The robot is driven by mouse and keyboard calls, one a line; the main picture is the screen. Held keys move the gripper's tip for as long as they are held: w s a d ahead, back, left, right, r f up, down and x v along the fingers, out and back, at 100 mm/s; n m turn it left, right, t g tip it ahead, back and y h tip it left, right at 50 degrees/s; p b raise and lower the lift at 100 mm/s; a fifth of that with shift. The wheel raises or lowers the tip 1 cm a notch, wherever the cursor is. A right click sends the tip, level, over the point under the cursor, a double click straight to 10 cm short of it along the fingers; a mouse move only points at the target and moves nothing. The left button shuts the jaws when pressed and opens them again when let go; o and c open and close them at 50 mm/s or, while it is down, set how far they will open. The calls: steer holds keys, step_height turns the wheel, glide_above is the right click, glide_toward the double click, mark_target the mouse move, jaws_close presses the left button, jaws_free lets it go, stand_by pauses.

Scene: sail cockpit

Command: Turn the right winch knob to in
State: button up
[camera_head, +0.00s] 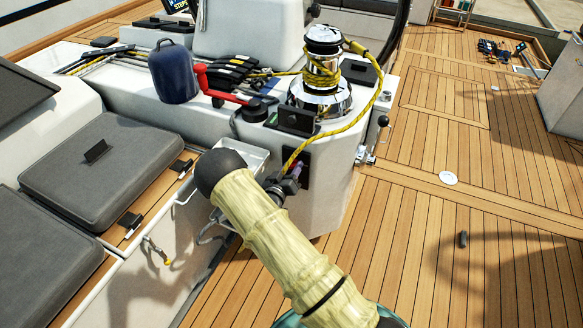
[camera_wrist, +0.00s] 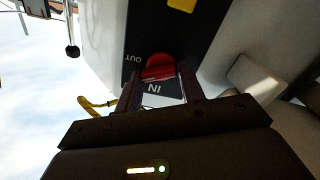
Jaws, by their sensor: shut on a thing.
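The red winch knob (camera_wrist: 158,66) sits on a black panel (camera_wrist: 170,30) marked OUT and IN in the wrist view. The OUT label lies to the left of the knob, and the IN label lies just below it in the picture. My gripper (camera_wrist: 160,76) has one finger on each side of the knob and is shut on it. In the head view my gripper (camera_head: 290,182) is at the dark panel on the console's side, below the chrome winch (camera_head: 320,88). My arm and gripper mostly hide the knob there.
A yellow rope (camera_head: 368,109) runs from the winch down past the panel. A red-handled winch crank (camera_head: 225,95), a blue bag (camera_head: 174,72) and a small lever (camera_head: 382,122) are close by. Grey cushions (camera_head: 95,170) lie left. The wooden deck (camera_head: 430,240) at right is mostly clear.

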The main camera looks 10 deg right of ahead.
steer(key=n+p, duration=0.1)
steer(key=n, duration=0.5)
steer(key=shift+a+n, duration=0.15)
steer(key=shift+n, duration=0.15)
steer(key=n, duration=0.5)
steer(key=shift+w+a+f+n, duration=0.1)
steer(key=shift+w+f+n, duration=0.05)
steer(key=shift+n, duration=0.25)
steer(key=o, duration=1)
steer(key=shift+c, duration=0.2)
steer(key=p+v, duration=0.1)
steer(key=v, duration=1.6)
steer(key=shift+a+p, duration=0.15)
steer(key=shift+p, duration=0.15)
